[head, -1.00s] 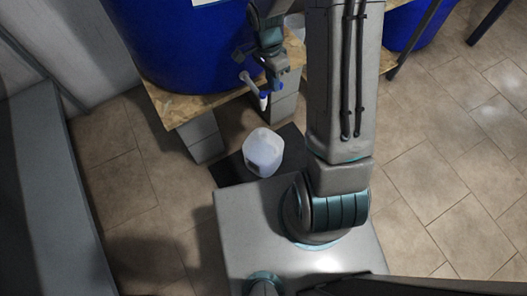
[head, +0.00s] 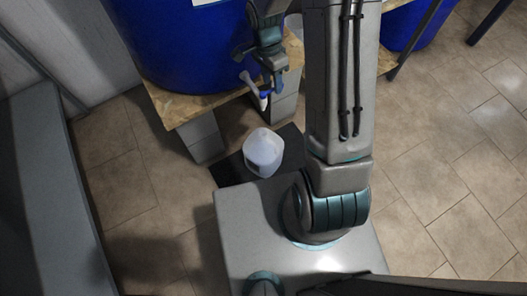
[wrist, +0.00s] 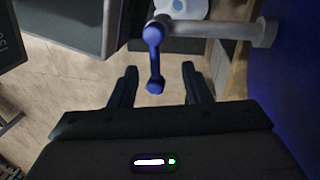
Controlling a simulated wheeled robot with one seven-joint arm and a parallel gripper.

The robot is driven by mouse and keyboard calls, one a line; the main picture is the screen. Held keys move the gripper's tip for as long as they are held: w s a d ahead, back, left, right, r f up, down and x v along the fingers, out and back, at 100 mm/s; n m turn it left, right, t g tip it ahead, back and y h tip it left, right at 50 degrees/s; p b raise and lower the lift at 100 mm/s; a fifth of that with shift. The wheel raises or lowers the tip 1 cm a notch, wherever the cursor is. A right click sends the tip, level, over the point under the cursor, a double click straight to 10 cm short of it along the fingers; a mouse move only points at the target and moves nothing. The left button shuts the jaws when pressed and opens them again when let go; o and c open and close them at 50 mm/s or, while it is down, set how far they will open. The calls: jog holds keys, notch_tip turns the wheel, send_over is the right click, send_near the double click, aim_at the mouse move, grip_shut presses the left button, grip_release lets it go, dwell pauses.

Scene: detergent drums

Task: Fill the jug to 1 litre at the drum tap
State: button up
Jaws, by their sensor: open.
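The translucent white jug (head: 263,153) stands upright on a black mat (head: 232,172) on the floor, below the tap. Its top edge also shows in the wrist view (wrist: 182,9). The tap (head: 249,82) sticks out of the big blue drum (head: 185,45). In the wrist view its grey pipe (wrist: 215,31) leaves the drum and carries a blue handle (wrist: 154,60). My gripper (wrist: 160,75) is open, with the handle's end in the gap between its fingers, apart from both. I see no stream and cannot read the jug's liquid level.
The drum stands on a wooden board (head: 180,108) raised on grey blocks (head: 202,138). Another blue drum (head: 408,22) is at the upper right. A grey bench-like block (head: 50,190) runs along the left. Tiled floor (head: 130,190) lies free between.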

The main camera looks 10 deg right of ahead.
jog(key=shift+o, duration=0.4)
jog(key=shift+r, duration=0.15)
jog(key=r+p, duration=0.2)
jog(key=w+r+p, duration=0.1)
jog(key=r, duration=0.1)
jog(key=shift+a, duration=0.25)
jog(key=shift+r, duration=0.15)
notch_tip(320, 180, up, 7)
jog(key=w+p, duration=0.1)
jog(key=p, duration=0.1)
jog(key=shift+w+a+r+p, duration=0.15)
jog(key=shift+a+r+p, duration=0.1)
jog(key=shift+p, duration=0.1)
jog(key=shift+f, duration=0.1)
